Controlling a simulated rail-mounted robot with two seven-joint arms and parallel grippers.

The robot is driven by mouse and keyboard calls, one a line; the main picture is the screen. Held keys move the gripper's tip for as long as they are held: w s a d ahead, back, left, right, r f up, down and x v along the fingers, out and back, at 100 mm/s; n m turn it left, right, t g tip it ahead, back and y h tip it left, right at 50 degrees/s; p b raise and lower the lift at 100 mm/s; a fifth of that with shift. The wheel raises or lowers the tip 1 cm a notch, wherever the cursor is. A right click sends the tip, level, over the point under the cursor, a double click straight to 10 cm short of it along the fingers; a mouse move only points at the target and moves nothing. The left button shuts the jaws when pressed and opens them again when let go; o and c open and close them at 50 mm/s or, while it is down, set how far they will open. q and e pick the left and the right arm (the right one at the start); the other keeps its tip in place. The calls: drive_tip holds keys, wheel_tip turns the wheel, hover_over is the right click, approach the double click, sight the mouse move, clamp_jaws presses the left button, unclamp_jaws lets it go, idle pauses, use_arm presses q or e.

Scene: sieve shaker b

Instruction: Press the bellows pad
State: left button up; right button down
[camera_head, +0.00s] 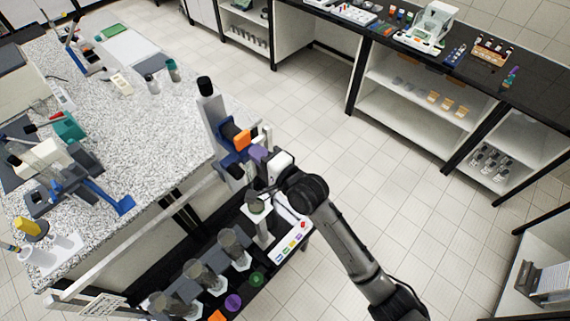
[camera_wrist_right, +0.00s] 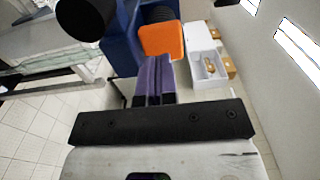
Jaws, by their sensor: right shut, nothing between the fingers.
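The bellows pad is an orange plate (camera_head: 242,140) with a dark ribbed bellows behind it, on the blue part of a tall grey device with a black knob. In the right wrist view the orange pad (camera_wrist_right: 162,41) is upright near the top centre, just beyond the fingertips. My right gripper (camera_head: 258,153) has purple fingers, which are shut with nothing between them. The fingertips (camera_wrist_right: 153,62) point at the pad's lower part and overlap it in the picture. I cannot tell whether they touch it. My left gripper is not in view.
The speckled bench (camera_head: 130,140) to the left holds several tools. Below the device, a dark shelf holds several grey cylinders (camera_head: 205,272) and coloured discs. A white panel with coloured marks (camera_head: 290,243) lies beside my right wrist. The tiled floor (camera_head: 330,130) to the right is clear.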

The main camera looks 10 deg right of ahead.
drive_tip(key=b+v, duration=0.2)
drive_tip(key=v, duration=0.7)
drive_tip(key=shift+s+d, duration=0.25)
idle(0.7)
